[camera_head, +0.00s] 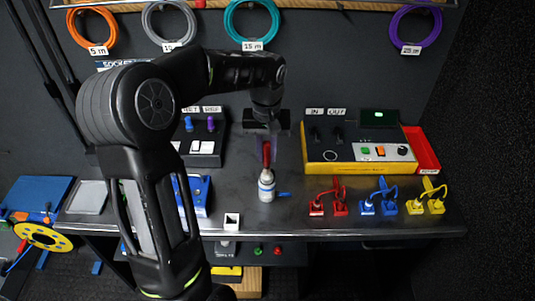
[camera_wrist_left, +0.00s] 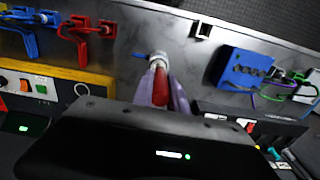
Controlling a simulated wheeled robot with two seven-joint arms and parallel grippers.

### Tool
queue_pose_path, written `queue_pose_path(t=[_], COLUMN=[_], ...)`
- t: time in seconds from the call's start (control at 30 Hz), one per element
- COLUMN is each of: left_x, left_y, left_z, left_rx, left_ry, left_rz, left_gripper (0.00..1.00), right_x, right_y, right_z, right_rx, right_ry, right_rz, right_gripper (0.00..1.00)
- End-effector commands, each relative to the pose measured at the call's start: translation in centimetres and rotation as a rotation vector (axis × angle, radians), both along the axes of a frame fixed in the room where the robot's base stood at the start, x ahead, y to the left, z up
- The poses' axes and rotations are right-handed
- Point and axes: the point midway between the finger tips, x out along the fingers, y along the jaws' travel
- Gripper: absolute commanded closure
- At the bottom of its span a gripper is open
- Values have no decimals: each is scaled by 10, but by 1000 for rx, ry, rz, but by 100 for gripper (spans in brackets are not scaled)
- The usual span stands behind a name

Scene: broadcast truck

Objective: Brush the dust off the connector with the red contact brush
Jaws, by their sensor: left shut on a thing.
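My left gripper (camera_head: 267,160) points down over the middle of the bench. Its pale purple fingers (camera_wrist_left: 162,78) are shut on a slim red thing (camera_wrist_left: 160,88), which looks like the red contact brush's handle; it also shows in the head view (camera_head: 266,153). Directly below stands a white bottle-like piece with a blue band (camera_head: 266,186), also in the wrist view (camera_wrist_left: 157,58). I cannot tell whether the red thing touches it or is part of it. A small blue piece (camera_head: 284,194) lies beside its base. I cannot tell which piece is the dusty connector. My right gripper is not in view.
Red (camera_head: 328,205), blue (camera_head: 379,204) and yellow (camera_head: 425,204) cabled plugs stand at right. A yellow-edged panel box (camera_head: 350,168) is behind them. A small white square cup (camera_head: 232,221) sits near the front edge. A blue box (camera_wrist_left: 243,68) is beyond it.

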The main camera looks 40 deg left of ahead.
Motion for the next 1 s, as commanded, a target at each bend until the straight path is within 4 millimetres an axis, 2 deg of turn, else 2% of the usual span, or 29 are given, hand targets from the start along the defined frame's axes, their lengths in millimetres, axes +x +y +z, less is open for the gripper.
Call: queue_pose_path(t=[0.03, 0.43, 1.0], left_x=[0, 0, 0], left_y=[0, 3, 3], left_z=[9, 42, 44], left_rx=[0, 0, 0], left_ry=[-1, -1, -1], left_rz=[0, -4, -3], left_gripper=[100, 100, 100], right_x=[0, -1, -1], right_y=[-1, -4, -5], right_z=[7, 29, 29], right_rx=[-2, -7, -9], right_ry=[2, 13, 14], right_rz=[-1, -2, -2], right_gripper=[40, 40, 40])
